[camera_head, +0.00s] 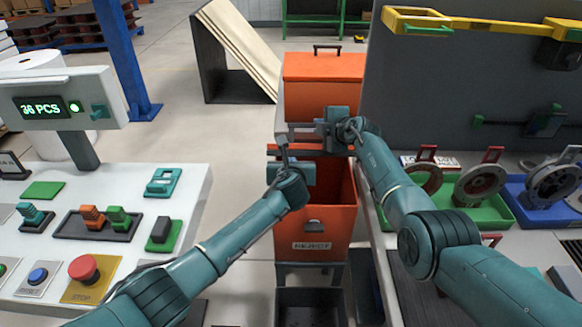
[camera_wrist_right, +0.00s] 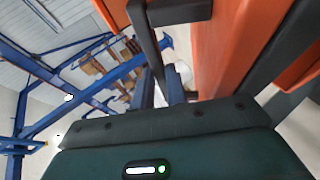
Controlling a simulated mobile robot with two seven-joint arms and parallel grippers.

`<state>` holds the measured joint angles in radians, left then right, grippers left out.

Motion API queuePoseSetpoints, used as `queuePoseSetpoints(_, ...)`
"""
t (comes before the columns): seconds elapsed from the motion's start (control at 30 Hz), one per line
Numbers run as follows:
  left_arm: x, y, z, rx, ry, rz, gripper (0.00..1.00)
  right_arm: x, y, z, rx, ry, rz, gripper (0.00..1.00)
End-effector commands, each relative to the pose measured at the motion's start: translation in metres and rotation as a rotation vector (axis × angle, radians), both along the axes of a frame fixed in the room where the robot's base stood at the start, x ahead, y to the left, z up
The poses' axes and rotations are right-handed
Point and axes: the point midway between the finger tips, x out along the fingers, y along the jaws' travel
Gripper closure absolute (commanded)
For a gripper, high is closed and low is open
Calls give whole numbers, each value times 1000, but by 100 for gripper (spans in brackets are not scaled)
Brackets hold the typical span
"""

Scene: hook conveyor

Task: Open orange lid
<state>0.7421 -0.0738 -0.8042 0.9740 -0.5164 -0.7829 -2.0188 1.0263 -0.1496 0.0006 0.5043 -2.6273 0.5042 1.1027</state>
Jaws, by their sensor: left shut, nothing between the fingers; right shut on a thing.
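The orange lid (camera_head: 322,82) is a broad panel with a black handle (camera_head: 327,48) at its far top edge. Below it stands an orange bin (camera_head: 312,210), whose dark inside shows at the top. My right gripper (camera_head: 337,122) is at the lid's near lower edge, shut on what looks like a dark bar (camera_wrist_right: 180,12) by the orange panel in the right wrist view. The exact grip is hidden in the head view. My left gripper (camera_head: 284,150) is shut and empty over the bin's left rim, left of the right gripper.
A control panel with a red stop button (camera_head: 84,268) is at the left. Green and blue trays with reels (camera_head: 480,185) stand at the right. A dark box (camera_head: 310,305) sits below the bin. A wooden-topped ramp (camera_head: 235,50) stands behind. Floor between panel and bin is free.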

Motion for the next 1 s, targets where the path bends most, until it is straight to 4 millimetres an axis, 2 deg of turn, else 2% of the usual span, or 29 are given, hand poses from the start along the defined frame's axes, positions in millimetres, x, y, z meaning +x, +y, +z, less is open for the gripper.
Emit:
queuePoseSetpoints(0.03, 5, 1, 10, 0, -16, 0, 100, -1, 0, -1, 0, 4, 1, 100)
queuePoseSetpoints(0.2, 6, 2, 12, -1, -22, -1, 100, -2, 0, -4, 1, 11, 2, 100)
queuePoseSetpoints(0.23, 6, 2, 13, -1, -22, -1, 100, -2, 0, -4, 1, 12, 3, 85)
queuePoseSetpoints(0.47, 6, 1, 13, -2, -24, -1, 100, -3, 1, -7, 0, 18, 4, 66)
queuePoseSetpoints(0.77, 6, 0, 13, -2, -24, -3, 100, -5, -1, -7, -1, 17, 5, 65)
queuePoseSetpoints(1.0, 5, 0, 13, -4, -24, -4, 100, -16, -8, -1, -1, 16, 4, 65)
